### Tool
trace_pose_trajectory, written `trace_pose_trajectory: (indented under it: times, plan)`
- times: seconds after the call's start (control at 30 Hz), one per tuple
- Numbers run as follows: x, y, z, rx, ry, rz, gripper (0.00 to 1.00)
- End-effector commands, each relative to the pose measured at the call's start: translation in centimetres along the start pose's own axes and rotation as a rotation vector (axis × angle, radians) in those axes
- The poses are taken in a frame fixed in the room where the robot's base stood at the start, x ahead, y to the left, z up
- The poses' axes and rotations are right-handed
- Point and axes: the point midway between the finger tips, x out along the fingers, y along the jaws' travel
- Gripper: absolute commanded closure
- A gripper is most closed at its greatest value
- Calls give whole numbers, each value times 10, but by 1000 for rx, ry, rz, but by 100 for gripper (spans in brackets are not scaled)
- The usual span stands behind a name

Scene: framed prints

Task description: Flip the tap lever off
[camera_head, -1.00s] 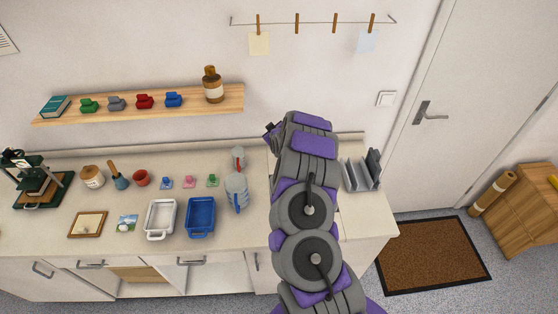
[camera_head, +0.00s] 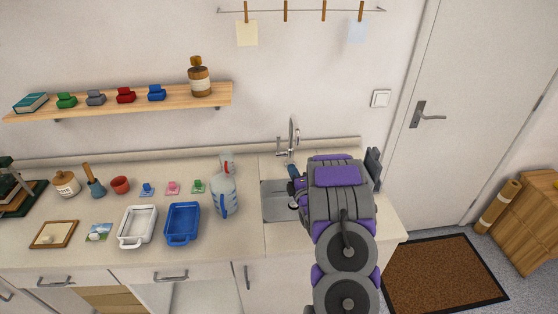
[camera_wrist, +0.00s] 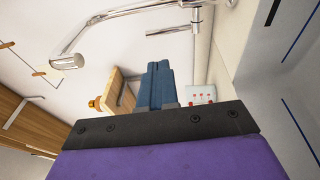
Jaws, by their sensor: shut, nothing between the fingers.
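The chrome tap (camera_head: 293,137) rises at the back of the sink (camera_head: 275,205), with a curved spout. It also shows at the top of the wrist view (camera_wrist: 120,17). Its lever (camera_wrist: 174,31) is a short chrome bar on a side stub, lying sideways in the tilted wrist view; in the head view the lever is small near the tap's foot. My gripper (camera_head: 292,170) is in front of and below the tap, apart from it. Its blue fingers (camera_wrist: 157,68) are shut and empty. I cannot tell whether water runs. My arm hides the sink's right part.
A blue-and-clear jug (camera_head: 223,195) stands left of the sink. A blue tray (camera_head: 182,235) and a white tray (camera_head: 124,240) lie further left. A grey rack (camera_head: 374,165) is partly hidden behind my arm. A wooden shelf (camera_head: 120,108) hangs above the counter.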

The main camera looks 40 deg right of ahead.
Motion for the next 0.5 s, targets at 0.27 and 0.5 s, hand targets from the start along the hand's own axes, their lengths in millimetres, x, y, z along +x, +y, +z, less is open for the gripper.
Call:
trace_pose_trajectory:
  times: [0.27, 0.5]
  plan:
    - [34, 1, -1, -1, 2, 6, 100]
    - [73, 1, -3, -2, 2, 2, 100]
